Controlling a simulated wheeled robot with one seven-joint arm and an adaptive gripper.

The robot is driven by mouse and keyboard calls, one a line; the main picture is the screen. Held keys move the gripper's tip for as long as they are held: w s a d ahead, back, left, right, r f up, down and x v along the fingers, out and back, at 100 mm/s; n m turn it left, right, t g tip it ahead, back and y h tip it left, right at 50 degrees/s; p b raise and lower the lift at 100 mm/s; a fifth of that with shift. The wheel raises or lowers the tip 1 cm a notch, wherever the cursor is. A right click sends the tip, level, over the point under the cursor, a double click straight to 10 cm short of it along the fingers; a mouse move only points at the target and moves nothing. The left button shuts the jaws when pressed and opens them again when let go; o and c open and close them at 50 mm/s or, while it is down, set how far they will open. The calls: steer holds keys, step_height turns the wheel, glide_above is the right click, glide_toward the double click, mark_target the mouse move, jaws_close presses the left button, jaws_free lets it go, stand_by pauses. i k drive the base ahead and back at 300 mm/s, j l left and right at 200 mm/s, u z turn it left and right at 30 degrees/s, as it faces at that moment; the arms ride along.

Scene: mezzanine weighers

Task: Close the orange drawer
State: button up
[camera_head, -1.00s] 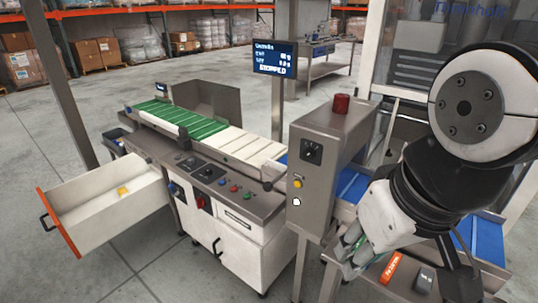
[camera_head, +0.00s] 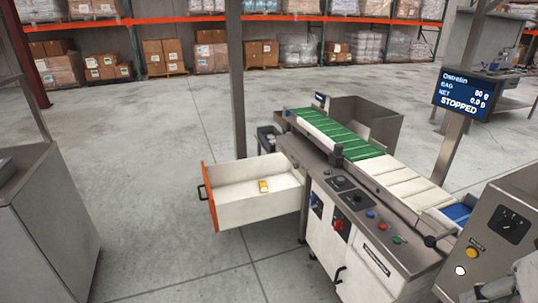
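The orange drawer (camera_head: 209,196) stands pulled out from the left side of the weigher cabinet. Its front panel is orange with a dark handle (camera_head: 201,192) facing left, and its box is white. A small yellow item (camera_head: 263,186) lies inside on the drawer floor. The drawer's inner end meets the cabinet near a vertical post.
The weigher (camera_head: 345,170) with a green and white belt stands right of the drawer. A screen (camera_head: 468,94) reads STOPPED. A grey cabinet (camera_head: 45,215) stands at the left. Open concrete floor (camera_head: 150,180) lies between it and the drawer. A post (camera_head: 237,80) rises behind the drawer.

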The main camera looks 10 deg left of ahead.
mark_target(234, 198)
steer(key=i+j+u, duration=0.3)
steer(key=i+j, duration=0.6)
steer(key=j, duration=0.3)
steer(key=i+j+u, duration=0.35)
steer(key=i+j, duration=0.6)
steer(key=i, duration=0.05)
